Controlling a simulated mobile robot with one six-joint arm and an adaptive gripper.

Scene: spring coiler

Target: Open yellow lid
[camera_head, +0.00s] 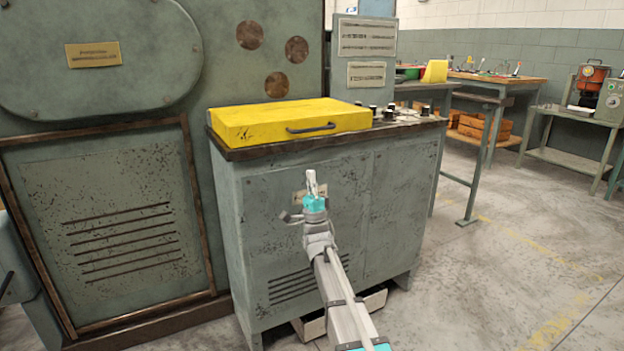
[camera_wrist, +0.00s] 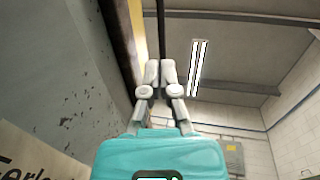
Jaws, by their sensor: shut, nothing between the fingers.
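The yellow lid (camera_head: 270,120) lies flat and closed on top of the grey-green cabinet (camera_head: 350,205). Its dark bar handle (camera_head: 311,128) is on the front face, towards the right. My gripper (camera_head: 311,176) points upward in front of the cabinet, below the handle and apart from it. Its fingers are together and empty. In the wrist view my gripper (camera_wrist: 160,70) also shows shut, pointing up along the cabinet front. A yellow strip (camera_wrist: 138,35), which looks like the lid's edge, is beyond the fingertips on the left. A dark bar beyond the tips may be the handle.
Small black knobs (camera_head: 389,112) stand on the cabinet top right of the lid. A large grey-green machine (camera_head: 110,190) is on the left. Workbenches (camera_head: 490,85) stand behind on the right. The floor (camera_head: 500,270) to the right of the cabinet is clear.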

